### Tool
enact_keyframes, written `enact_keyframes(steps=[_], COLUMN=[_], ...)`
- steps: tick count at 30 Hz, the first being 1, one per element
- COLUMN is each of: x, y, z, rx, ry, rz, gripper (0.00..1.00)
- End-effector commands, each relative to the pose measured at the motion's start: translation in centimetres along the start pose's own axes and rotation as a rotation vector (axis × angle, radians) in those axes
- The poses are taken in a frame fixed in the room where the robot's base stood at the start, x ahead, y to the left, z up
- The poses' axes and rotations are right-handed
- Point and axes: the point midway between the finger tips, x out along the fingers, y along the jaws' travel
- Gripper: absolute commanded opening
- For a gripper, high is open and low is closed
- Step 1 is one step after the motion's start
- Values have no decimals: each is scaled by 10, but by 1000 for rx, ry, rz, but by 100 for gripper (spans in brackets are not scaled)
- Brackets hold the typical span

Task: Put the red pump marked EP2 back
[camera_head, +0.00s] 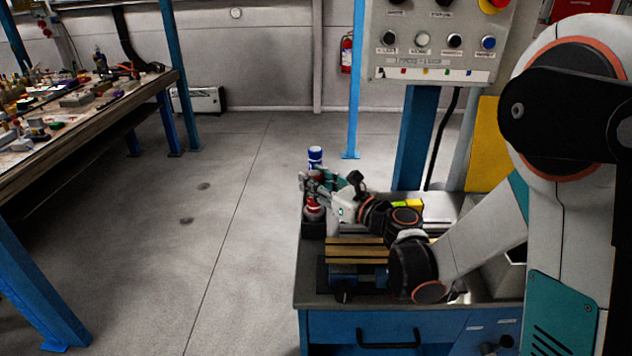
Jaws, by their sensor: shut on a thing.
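My gripper (318,186) is at the far left corner of the blue workbench (335,322), at the end of my arm, which reaches in from the right. It is shut on a red pump (313,210), seen only in part behind the fingers. The lower end of the red pump is at a small black holder (312,229) on the bench corner. I cannot tell whether it sits in the holder or is just above it. The marking EP2 is not readable here.
A blue and white cylinder (315,157) stands just behind my gripper. A vise (357,262) with brass-coloured jaws is in front of it. A control panel (435,42) on a blue post rises behind the bench. A cluttered table (95,105) stands left; the floor between is clear.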

Motion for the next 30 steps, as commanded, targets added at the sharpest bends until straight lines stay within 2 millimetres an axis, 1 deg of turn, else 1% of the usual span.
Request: enact_keyframes(steps=[2, 3, 5, 6, 17, 20, 23, 30], x=[0, 0, 0, 0, 0, 0, 0, -56], y=[0, 0, 0, 0, 0, 0, 0, -2], z=[-2, -2, -1, -1, 1, 6, 16, 13], rx=[-1, -2, -2, -2, -1, -1, -1, -1], ry=[1, 2, 2, 2, 1, 1, 1, 1], rz=[1, 1, 1, 1, 0, 0, 0, -4], gripper=[2, 34, 48, 52, 52, 52, 52, 52])
